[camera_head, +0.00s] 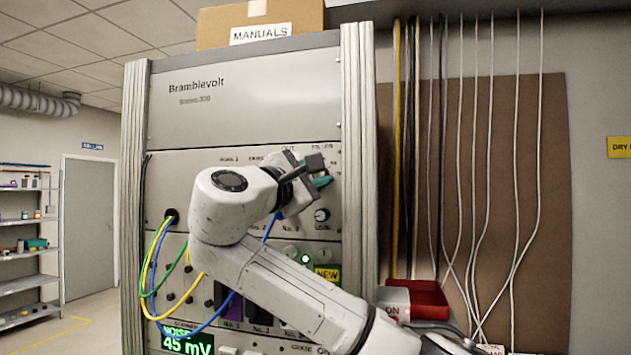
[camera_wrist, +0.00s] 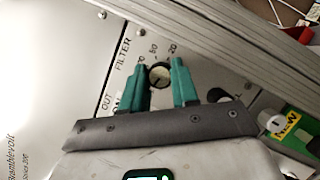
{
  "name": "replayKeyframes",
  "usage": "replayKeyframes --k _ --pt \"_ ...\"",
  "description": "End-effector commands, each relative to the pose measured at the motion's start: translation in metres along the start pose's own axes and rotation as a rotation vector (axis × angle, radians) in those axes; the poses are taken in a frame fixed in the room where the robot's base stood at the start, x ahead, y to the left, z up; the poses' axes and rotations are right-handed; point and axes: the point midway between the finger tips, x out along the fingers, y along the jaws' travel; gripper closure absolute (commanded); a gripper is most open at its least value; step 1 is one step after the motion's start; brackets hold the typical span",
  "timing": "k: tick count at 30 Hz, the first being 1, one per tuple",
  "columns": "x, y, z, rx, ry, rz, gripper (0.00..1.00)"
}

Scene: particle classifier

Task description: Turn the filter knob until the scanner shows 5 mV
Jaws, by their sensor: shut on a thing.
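The filter knob (camera_wrist: 159,76) is a small round dial on the grey panel, beside the FILTER lettering and scale numbers in the wrist view. My gripper (camera_wrist: 164,64) has its two green fingers on either side of this knob, shut on it. In the head view my gripper (camera_head: 318,172) is at the upper right of the panel and hides the knob. The scanner display (camera_head: 187,343) at the lower left of the rack reads NOISE 45 mV in green.
The level knob (camera_head: 321,215) is just below my gripper. Blue, yellow and green cables (camera_head: 150,275) loop across the panel's left side. A red tray (camera_head: 430,297) stands right of the rack, below hanging cables (camera_head: 480,170). A MANUALS box (camera_head: 225,27) sits on top.

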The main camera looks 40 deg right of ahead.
Motion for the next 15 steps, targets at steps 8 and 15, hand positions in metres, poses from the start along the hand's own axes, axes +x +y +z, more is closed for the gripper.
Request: replayKeyframes --k 8,15 --pt "-0.0013 -0.0015 -0.0025 0.214 0.004 -0.098 1.00" --pt "-0.0007 -0.0003 -0.0019 0.381 0.005 -0.170 1.00"
